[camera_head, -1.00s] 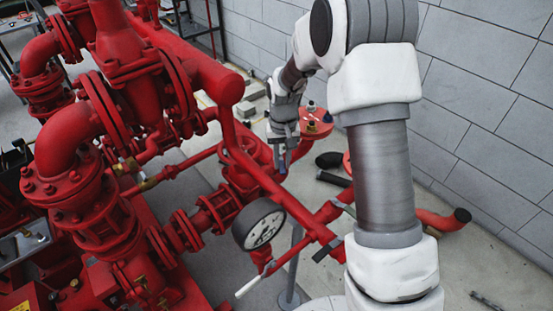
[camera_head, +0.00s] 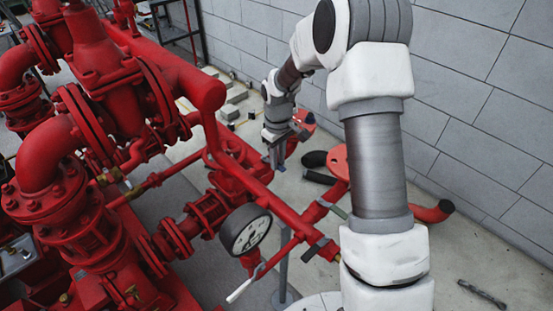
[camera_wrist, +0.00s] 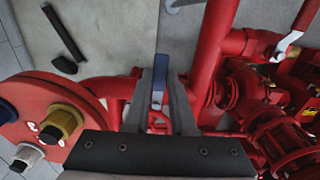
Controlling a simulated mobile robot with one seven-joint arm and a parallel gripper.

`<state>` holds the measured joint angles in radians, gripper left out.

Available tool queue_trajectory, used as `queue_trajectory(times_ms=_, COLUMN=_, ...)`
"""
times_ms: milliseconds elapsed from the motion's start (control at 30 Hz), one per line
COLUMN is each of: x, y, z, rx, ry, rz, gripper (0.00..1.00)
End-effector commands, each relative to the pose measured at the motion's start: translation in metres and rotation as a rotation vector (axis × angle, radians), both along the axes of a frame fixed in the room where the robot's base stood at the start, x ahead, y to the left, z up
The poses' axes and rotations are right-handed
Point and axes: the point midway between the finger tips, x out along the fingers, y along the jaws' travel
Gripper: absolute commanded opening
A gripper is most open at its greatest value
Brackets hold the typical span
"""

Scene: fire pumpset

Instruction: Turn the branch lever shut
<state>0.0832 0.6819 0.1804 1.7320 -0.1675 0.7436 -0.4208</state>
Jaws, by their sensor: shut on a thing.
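A blue lever (camera_wrist: 159,78) stands between my gripper's two grey fingers in the wrist view, near a red pipe fitting. I take it to be the branch lever. My gripper (camera_wrist: 160,95) is shut on it. In the head view my gripper (camera_head: 277,158) is beyond the thick red pipe, near the far end of the red branch pipework. The lever's own valve body is mostly hidden behind the fingers and the dark gripper bar in the wrist view.
A pressure gauge (camera_head: 245,231) and a white lever (camera_head: 240,290) are on the nearer pipework. Large red flanged pipes (camera_head: 70,190) fill the left. A red disc with fittings (camera_wrist: 50,122) is left of my gripper. A grey block wall (camera_head: 480,90) stands behind on the right.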

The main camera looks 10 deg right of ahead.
Motion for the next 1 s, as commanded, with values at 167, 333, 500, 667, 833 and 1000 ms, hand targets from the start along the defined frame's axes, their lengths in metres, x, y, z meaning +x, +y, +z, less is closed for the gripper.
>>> queue_trajectory(times_ms=167, x=0.0015, y=-0.001, z=0.001, rx=-0.001, ry=-0.004, rz=0.008, gripper=0.0)
queue_trajectory(times_ms=333, x=0.0016, y=-0.0011, z=0.001, rx=-0.001, ry=-0.004, rz=0.008, gripper=0.0)
queue_trajectory(times_ms=500, x=0.0015, y=-0.001, z=0.001, rx=-0.001, ry=-0.004, rz=0.007, gripper=0.39)
queue_trajectory(times_ms=667, x=0.001, y=-0.0008, z=0.0006, rx=-0.001, ry=-0.003, rz=0.006, gripper=0.54)
queue_trajectory(times_ms=833, x=0.0007, y=-0.0005, z=0.0003, rx=0.0, ry=-0.001, rz=0.006, gripper=0.54)
queue_trajectory(times_ms=1000, x=0.0013, y=-0.0006, z=0.0097, rx=-0.001, ry=-0.004, rz=0.005, gripper=0.54)
